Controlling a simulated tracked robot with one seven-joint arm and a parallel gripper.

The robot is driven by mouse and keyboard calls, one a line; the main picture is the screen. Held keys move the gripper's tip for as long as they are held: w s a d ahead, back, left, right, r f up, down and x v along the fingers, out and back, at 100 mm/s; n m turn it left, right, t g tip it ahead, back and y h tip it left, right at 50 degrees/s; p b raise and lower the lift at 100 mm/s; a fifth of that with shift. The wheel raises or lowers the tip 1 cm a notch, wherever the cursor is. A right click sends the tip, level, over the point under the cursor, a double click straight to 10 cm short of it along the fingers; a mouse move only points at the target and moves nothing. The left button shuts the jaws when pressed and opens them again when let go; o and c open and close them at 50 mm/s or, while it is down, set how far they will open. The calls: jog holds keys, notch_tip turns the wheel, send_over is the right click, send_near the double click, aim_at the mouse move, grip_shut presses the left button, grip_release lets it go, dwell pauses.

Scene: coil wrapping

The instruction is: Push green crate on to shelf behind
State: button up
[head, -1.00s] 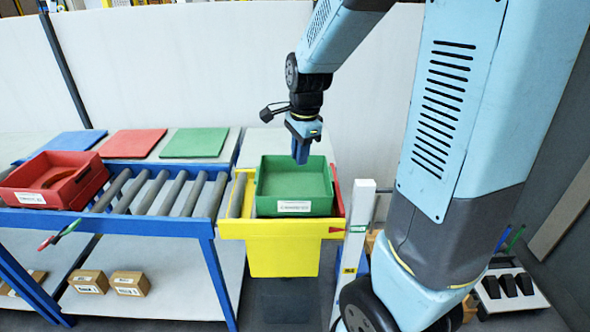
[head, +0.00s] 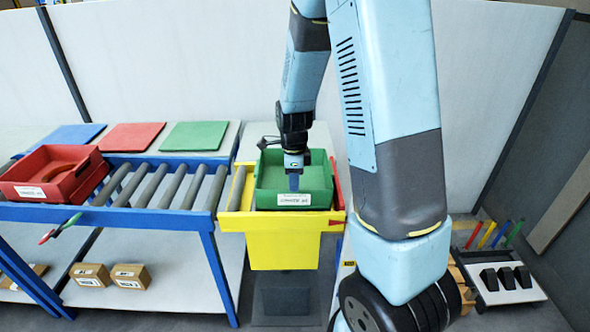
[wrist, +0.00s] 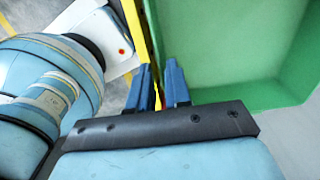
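The green crate (head: 279,201) sits in the yellow cart (head: 283,248), its white label facing me. In the wrist view the crate (wrist: 222,55) fills the right side. My gripper (head: 294,184) points down at the crate, its fingertips close to the front wall. In the wrist view my two blue gripper fingers (wrist: 160,90) stand slightly apart, with a yellow strip showing between them. I cannot tell whether they touch the crate. The grey shelf surface (head: 250,143) lies behind the cart, partly hidden by my arm and the crate.
A roller conveyor (head: 165,185) with a blue frame stands left of the cart, holding a red crate (head: 38,191). Blue (head: 66,137), red (head: 131,136) and green (head: 195,135) panels lie behind it. A red lever (head: 337,187) is at the cart's right edge.

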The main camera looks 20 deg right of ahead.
aim_at(294, 208)
notch_tip(294, 208, down, 8)
jog(key=shift+r, duration=0.25)
jog(key=shift+c, duration=0.5)
grip_shut()
dwell(0.3)
